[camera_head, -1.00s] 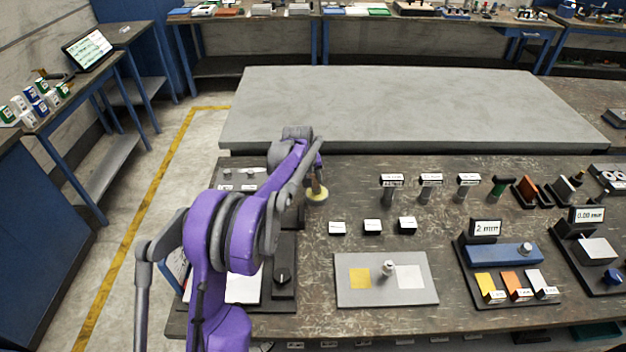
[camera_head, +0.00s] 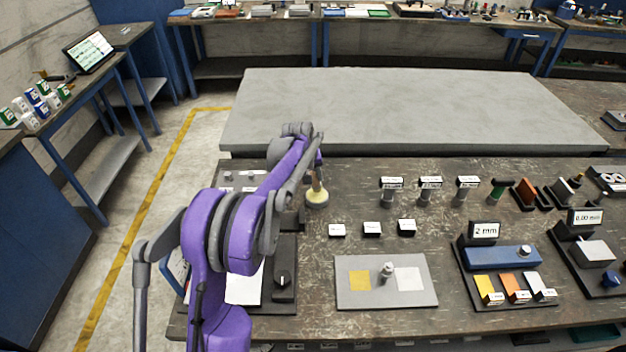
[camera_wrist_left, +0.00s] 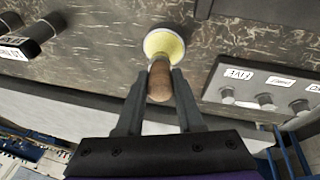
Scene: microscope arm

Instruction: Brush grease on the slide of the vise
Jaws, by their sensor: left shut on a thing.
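My left gripper (camera_head: 317,174) reaches over the left part of the workbench, pointing down. In the left wrist view its two fingers (camera_wrist_left: 159,88) are shut on the brown wooden handle of the brush (camera_wrist_left: 160,78). The handle's far end meets a round pale container with a yellow top, the likely grease pot (camera_wrist_left: 165,42), which also shows in the head view (camera_head: 317,198). I cannot tell whether the bristles are in the grease. A dark block with a knob (camera_head: 284,282), partly behind my arm, may belong to the vise; its slide cannot be made out. My right gripper is not in view.
A grey panel with labelled knobs (camera_wrist_left: 262,92) lies close by. Small white-topped blocks (camera_head: 372,228), upright labelled tools (camera_head: 430,190) and a grey plate (camera_head: 425,292) stand to the right. Bare bench lies between them. A large grey slab (camera_head: 400,105) is behind.

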